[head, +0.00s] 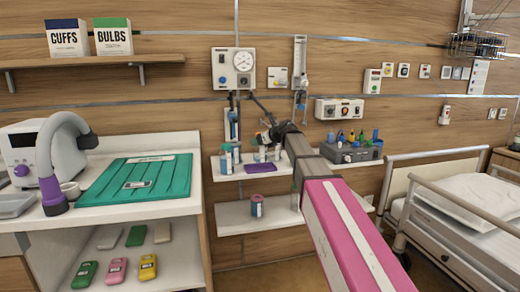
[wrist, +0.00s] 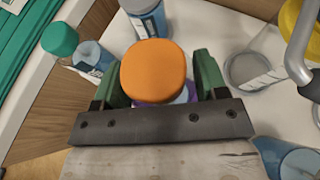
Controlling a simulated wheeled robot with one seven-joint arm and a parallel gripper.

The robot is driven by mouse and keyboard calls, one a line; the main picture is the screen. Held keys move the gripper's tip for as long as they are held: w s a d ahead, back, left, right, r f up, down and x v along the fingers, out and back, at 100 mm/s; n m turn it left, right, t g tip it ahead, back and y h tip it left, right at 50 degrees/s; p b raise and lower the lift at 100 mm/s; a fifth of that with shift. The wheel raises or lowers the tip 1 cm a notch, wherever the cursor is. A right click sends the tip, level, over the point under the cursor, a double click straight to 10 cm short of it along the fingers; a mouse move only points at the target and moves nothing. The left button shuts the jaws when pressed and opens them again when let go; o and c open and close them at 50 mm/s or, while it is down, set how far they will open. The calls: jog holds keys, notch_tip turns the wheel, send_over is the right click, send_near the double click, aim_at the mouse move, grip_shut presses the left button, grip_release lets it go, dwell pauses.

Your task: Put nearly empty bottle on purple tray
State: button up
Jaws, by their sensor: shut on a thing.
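My gripper (wrist: 160,72) has its green fingers on both sides of an orange-capped bottle (wrist: 153,70) and is shut on it. The wrist view looks down on the cap, which hides most of the bottle, so its fill level cannot be told. A little purple shows under the cap in that view; I cannot tell whether it is tray or bottle. In the head view the purple tray (head: 262,168) lies flat on the upper white wall shelf, and my gripper (head: 268,138) is above that shelf, small and partly hidden by my arm.
A grey caddy (head: 348,152) sits at the shelf's right.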

aim_at(260, 148)
jog(key=shift+f, duration=1.7)
jog(key=o, duration=1)
jog(key=shift+c, duration=0.2)
jog(key=v, duration=1.2)
